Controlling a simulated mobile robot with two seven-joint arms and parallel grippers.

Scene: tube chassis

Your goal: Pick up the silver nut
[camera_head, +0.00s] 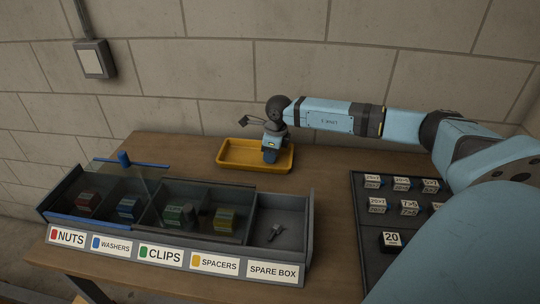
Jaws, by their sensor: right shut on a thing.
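My right gripper (270,155) points down over the right part of the yellow tray (228,165), at or just above its floor. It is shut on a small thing. The jaws hide that thing, so I cannot tell whether it is the silver nut. I see no silver nut elsewhere in the tray. My left gripper is not in view.
A dark parts box with labelled compartments (205,250) stands at the front left, partly under a clear lid with a blue knob (124,158). A small grey metal piece (276,232) lies in its spare box. A dark board with numbered blocks (391,240) lies right, partly behind my arm.

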